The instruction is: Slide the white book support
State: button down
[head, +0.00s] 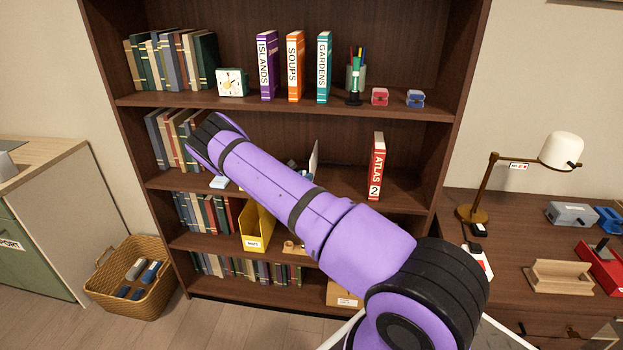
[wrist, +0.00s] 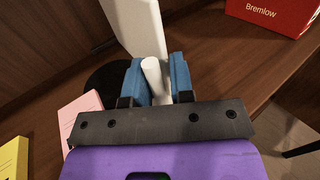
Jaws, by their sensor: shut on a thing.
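The white book support (wrist: 138,28) shows in the wrist view as an upright white panel with a rounded white bar in front of it. My gripper (wrist: 157,82) has its two blue fingers on either side of that bar and is shut on it. In the head view a thin white panel (head: 314,159), which looks like the support, stands on the second shelf down, just behind my purple arm.
Old books (head: 172,140) stand at the left end of the same shelf. In the wrist view a pink block (wrist: 80,116) and a yellow one (wrist: 12,158) lie at lower left. The shelf above (head: 285,105) bounds the space. Bare shelf (head: 345,180) lies left of the red book.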

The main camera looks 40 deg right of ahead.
jog(key=shift+w+r, duration=0.1)
jog(key=c, duration=1.1)
grip_release()
jog(key=shift+c, duration=0.2)
jog(key=s+a, duration=0.1)
jog(key=a, duration=0.9)
jog(key=shift+s+a, duration=0.2)
jog(key=shift+a, duration=0.1)
